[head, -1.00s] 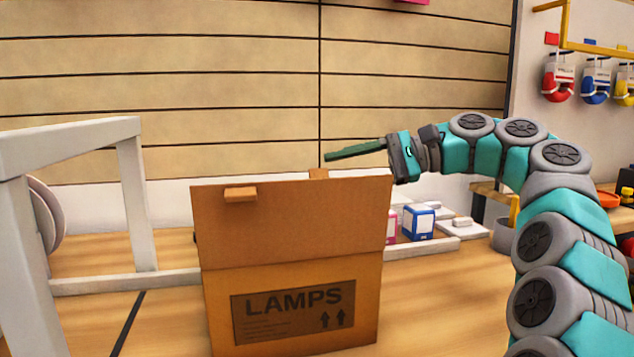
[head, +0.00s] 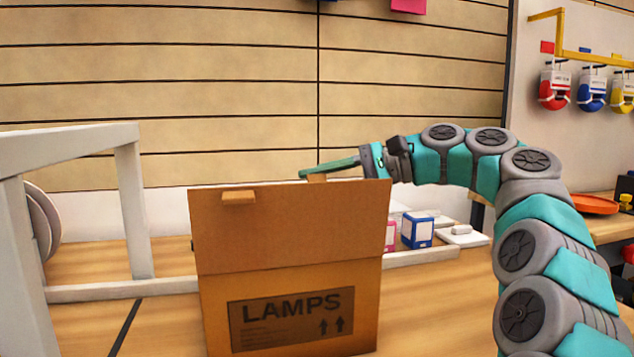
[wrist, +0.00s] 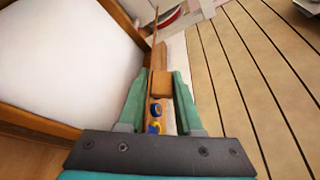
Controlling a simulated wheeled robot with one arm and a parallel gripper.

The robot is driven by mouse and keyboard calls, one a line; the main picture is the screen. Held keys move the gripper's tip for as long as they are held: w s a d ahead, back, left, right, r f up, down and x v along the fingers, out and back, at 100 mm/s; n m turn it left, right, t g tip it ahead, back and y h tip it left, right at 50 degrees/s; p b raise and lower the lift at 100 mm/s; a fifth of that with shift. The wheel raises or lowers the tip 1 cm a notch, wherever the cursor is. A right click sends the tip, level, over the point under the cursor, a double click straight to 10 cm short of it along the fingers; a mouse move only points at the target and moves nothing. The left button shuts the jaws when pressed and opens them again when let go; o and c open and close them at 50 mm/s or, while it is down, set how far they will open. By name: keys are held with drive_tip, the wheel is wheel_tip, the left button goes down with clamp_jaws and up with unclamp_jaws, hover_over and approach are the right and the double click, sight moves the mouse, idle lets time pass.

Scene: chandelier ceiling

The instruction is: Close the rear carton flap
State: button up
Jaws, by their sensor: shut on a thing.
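A brown carton (head: 300,280) marked LAMPS stands on the wooden table. Its front flap (head: 290,230) stands upright, with a small tab (head: 238,197) near its top left, and hides most of the rear flap. The rear flap's tab (head: 317,178) just shows above the front flap's edge. My gripper (head: 310,171) reaches in from the right behind the carton, its green fingers at that tab. In the wrist view, my gripper (wrist: 161,76) is shut on the brown tab (wrist: 161,84), one finger on each side.
A grey frame (head: 130,200) stands to the left of the carton. Small blue-and-white (head: 417,230) and pink boxes sit behind it at right. A slatted wall (head: 420,70) rises behind. Bare tabletop (head: 440,310) lies right of the carton.

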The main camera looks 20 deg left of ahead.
clamp_jaws()
idle(0.9)
